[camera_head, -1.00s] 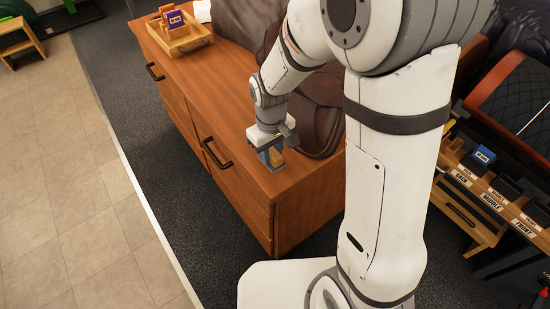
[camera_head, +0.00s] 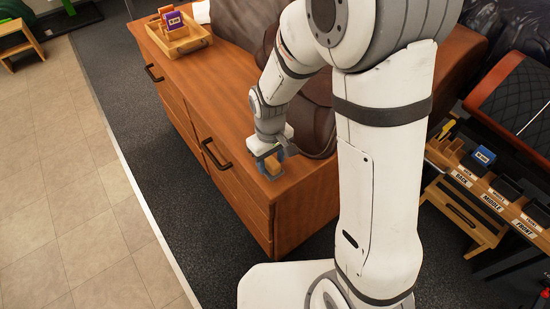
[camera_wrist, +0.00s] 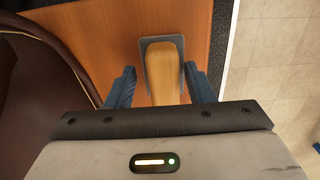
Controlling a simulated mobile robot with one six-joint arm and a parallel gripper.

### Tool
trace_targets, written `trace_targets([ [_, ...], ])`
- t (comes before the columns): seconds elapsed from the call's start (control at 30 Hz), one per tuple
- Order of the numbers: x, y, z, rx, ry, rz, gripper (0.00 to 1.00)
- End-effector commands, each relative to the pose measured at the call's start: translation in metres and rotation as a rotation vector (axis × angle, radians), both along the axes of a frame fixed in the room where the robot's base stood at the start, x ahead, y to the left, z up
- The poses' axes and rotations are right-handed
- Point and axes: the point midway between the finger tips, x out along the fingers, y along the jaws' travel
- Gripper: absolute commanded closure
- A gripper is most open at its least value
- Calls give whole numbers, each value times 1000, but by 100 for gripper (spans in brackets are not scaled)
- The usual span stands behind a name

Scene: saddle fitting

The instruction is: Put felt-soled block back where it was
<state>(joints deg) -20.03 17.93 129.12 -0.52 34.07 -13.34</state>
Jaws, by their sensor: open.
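A tan wooden block with a grey, plate-like piece at its far end lies between my fingers in the wrist view (camera_wrist: 165,68). I take this to be the felt-soled block; its near end is hidden by my gripper housing. My gripper (camera_wrist: 160,72) is open, with one blue finger on each side of the block and a visible gap on both sides. In the head view my gripper (camera_head: 270,157) is low over the near end of the wooden cabinet top (camera_head: 228,112), and the block there is mostly hidden.
A brown leather saddle (camera_head: 313,105) lies on the cabinet beside my gripper. A wooden tray (camera_head: 187,40) with coloured items stands at the cabinet's far end. At right, a rack (camera_head: 470,185) has slots labelled BACK, MIDDLE and FRONT, with a blue item (camera_head: 484,156).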

Motion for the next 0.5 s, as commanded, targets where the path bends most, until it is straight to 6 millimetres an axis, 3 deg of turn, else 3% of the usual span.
trace_targets([
  [0.17,0,0,8,1,-1,1,51],
  [0.5,2,2,77,2,-5,1,51],
])
